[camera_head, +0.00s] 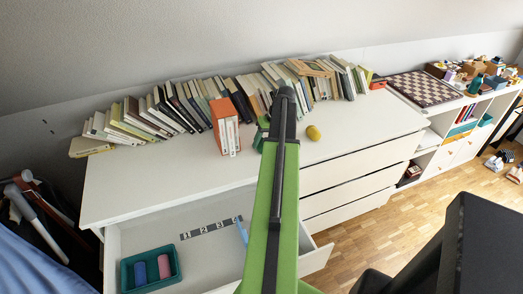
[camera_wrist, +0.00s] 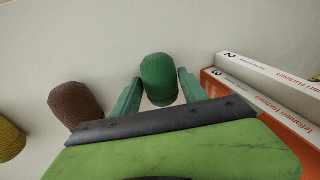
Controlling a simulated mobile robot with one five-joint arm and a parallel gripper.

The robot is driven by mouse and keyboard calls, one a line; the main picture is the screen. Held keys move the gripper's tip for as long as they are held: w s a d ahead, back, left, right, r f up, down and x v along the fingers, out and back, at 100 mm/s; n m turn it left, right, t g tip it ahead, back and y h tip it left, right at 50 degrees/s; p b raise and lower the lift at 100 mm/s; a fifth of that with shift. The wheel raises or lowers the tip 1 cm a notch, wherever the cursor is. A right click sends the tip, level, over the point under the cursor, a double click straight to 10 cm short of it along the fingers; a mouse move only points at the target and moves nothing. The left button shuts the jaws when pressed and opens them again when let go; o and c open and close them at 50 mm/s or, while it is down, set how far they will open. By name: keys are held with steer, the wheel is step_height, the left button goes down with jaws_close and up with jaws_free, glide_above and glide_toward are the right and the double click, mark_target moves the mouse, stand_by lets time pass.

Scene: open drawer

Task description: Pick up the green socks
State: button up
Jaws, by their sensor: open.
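The green socks (camera_wrist: 159,76) are a rolled dark green bundle standing on the white dresser top. In the wrist view they sit between the two green fingers of my gripper (camera_wrist: 160,94). The fingers are open, one on each side, with a small gap showing on the left; on the right I cannot tell whether the finger touches. In the head view my arm covers most of this spot. A bit of dark green shows beside the arm, and I cannot tell whether it is sock or finger.
Right of the socks in the wrist view stands an orange book box (camera_head: 224,127). To the left are a brown roll (camera_wrist: 76,103) and a yellow roll (camera_head: 313,132). Books line the wall behind. The open drawer below holds a teal tray (camera_head: 128,276) with blue and pink rolls.

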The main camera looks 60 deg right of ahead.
mark_target(261, 142)
steer(key=c, duration=1)
steer(key=shift+r, duration=0.1)
steer(key=p+v, duration=0.5)
steer(key=shift+w+a+r, duration=0.25)
steer(key=shift+a+r, duration=0.05)
steer(key=s+r+p, duration=0.1)
steer(key=s+p, duration=0.1)
steer(key=s, duration=0.1)
steer(key=s+d+r+p, duration=0.1)
steer(key=s+r+p, duration=0.1)
steer(key=s, duration=0.1)
steer(key=s+r+p, duration=0.2)
steer(key=s, duration=0.1)
steer(key=shift+s+d+r, duration=0.25)
steer(key=shift+s+d, duration=0.15)
steer(key=shift+s, duration=0.35)
